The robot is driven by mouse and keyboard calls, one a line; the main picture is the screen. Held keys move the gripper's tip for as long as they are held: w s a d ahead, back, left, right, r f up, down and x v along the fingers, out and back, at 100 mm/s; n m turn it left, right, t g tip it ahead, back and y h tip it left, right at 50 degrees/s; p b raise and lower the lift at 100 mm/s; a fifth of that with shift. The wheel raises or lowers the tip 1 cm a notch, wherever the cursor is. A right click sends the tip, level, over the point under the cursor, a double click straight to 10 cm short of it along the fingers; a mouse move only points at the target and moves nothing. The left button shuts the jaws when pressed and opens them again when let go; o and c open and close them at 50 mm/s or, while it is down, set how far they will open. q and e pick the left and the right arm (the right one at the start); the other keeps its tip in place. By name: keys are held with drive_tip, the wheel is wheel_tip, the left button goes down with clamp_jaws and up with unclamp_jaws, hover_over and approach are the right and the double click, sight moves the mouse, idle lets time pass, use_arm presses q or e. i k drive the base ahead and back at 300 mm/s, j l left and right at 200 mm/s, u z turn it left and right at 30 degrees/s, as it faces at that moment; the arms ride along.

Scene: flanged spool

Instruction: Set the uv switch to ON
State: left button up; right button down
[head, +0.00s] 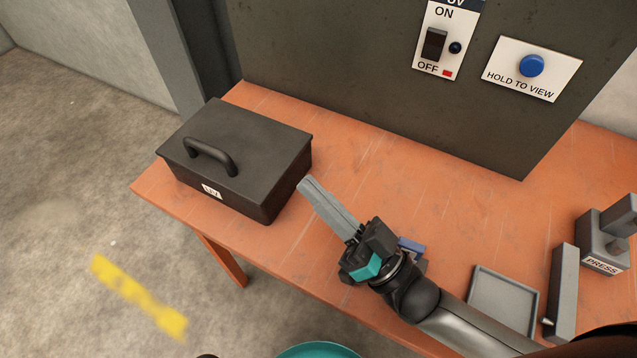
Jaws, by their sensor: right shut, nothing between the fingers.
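The uv switch (433,44) is a dark rocker on a white plate on the upright dark panel, with ON printed above it and OFF below. A small dark blue round lamp (455,48) sits to its right, and a red mark is beside the word OFF. I cannot tell for sure which way the rocker is tipped. My right gripper (312,187) is shut and empty. It is over the table, near the right side of the black box, well below and to the left of the switch. My left gripper is not in view.
A black box (235,146) with a handle and a UV label stands on the orange table (362,150). A blue HOLD TO VIEW button (531,66) is right of the switch. A grey tray (503,299) and a PRESS device (604,249) are at the right. The table before the panel is clear.

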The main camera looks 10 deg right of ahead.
sight(435, 38)
drive_tip(key=k+j, duration=0.15)
drive_tip(key=k, duration=0.6)
drive_tip(key=k+j, duration=0.15)
drive_tip(key=k, duration=0.6)
